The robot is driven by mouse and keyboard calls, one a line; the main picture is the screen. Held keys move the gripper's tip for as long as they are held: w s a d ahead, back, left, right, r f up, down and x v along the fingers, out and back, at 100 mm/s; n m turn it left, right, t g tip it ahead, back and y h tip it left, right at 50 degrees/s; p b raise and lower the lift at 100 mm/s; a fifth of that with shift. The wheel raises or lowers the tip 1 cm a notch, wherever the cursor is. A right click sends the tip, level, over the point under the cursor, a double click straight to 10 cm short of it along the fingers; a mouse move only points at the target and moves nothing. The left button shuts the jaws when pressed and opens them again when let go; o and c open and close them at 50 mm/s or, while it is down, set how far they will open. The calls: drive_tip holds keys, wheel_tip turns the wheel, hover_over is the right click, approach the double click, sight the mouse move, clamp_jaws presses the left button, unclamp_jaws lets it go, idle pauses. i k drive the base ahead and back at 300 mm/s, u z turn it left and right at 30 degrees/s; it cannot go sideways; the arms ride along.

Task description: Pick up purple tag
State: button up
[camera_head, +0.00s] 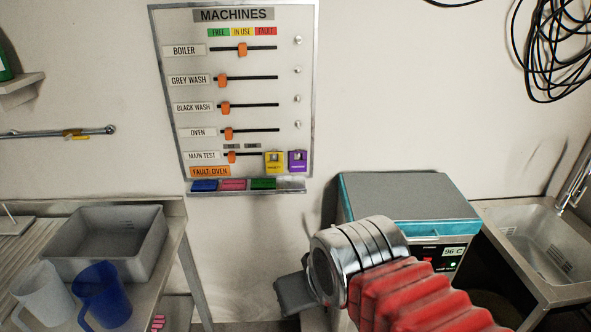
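The purple tag (297,161) hangs at the lower right of the white MACHINES board (260,100) on the wall. It is right beside a yellow tag (274,168), at the end of the MAIN TEST row. My gripper (290,296) is at the lower middle, below the board and well apart from the tag. Its dark grey end is partly hidden by my own silver wrist, so its finger gap does not show.
A ledge with blue, pink and green blocks (233,184) runs under the board. A teal-edged machine (405,195) stands to the right of the board, beside a metal sink (548,240). A grey basin (110,238) and two jugs are at left. The wall before the board is clear.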

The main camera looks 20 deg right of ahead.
sight(296, 166)
drive_tip(key=u, duration=0.5)
drive_tip(key=k, duration=1.2)
drive_tip(key=u, duration=0.85)
drive_tip(key=i, duration=1.3)
drive_tip(key=z, duration=0.35)
drive_tip(key=i, duration=0.8)
drive_tip(key=z, duration=0.55)
